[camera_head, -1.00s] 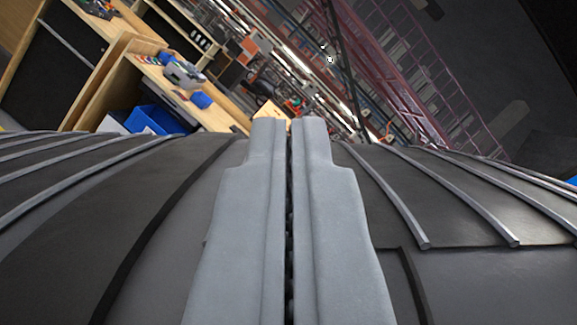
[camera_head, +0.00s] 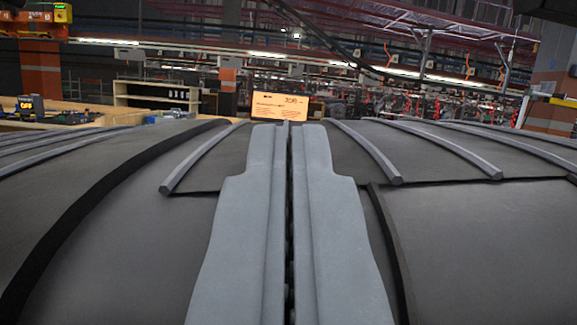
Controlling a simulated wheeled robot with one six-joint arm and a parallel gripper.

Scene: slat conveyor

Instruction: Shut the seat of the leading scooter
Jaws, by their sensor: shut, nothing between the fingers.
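A dark grey, curved surface with raised lighter ribs and black seams fills the lower part of the view on both sides (camera_head: 480,225). It looks like the scooter's seat seen from very close, but its full outline is out of view. My gripper (camera_head: 289,125) points forward over the middle of this surface, its two grey fingers shut together and empty. The fingers hide the strip of surface beneath them. I cannot tell whether they touch it. The rest of the scooter is not visible.
An orange-tan sign (camera_head: 280,105) stands beyond the fingertips. Wooden benches (camera_head: 50,116) with small items and a pale shelf (camera_head: 155,95) are at the left. An orange column (camera_head: 40,70) and distant racks lie behind. No obstacle shows close above the surface.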

